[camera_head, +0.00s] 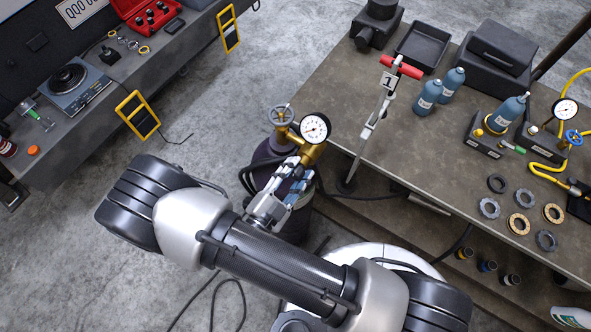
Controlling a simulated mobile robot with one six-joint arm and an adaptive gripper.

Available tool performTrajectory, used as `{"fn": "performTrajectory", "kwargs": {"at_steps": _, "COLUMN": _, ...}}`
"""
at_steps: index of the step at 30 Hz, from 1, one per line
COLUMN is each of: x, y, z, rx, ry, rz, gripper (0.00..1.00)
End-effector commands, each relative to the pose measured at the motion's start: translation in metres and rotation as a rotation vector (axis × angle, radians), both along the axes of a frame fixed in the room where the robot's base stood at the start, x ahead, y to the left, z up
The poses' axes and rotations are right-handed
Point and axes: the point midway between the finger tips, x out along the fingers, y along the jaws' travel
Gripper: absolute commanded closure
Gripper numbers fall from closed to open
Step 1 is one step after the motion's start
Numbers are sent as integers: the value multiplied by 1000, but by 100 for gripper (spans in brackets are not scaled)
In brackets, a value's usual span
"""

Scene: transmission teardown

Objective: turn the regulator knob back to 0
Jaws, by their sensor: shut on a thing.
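A brass regulator (309,151) with a round white gauge (314,127) sits on top of a dark gas cylinder (268,172) beside the workbench. A grey handwheel (281,116) is on the brass valve at its upper left. My gripper (293,168) reaches up to the lower side of the regulator and is shut there on the regulator knob. The fingers largely hide the knob, so its setting cannot be read. The gauge needle is too small to read for certain.
The workbench (335,90) to the right holds a stand with a red T-handle (401,66), blue bottles (427,97), a black tray (422,47) and several rings. Dark hoses hang around the cylinder. Open concrete floor (215,110) lies to the left.

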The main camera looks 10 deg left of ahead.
Motion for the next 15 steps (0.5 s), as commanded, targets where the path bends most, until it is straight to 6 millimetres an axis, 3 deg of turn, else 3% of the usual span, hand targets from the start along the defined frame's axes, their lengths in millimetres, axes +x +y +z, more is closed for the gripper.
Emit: {"fn": "performTrajectory", "kwargs": {"at_steps": 15, "x": 0, "y": 1, "z": 1, "rx": -160, "ry": 64, "rz": 1, "gripper": 90}}
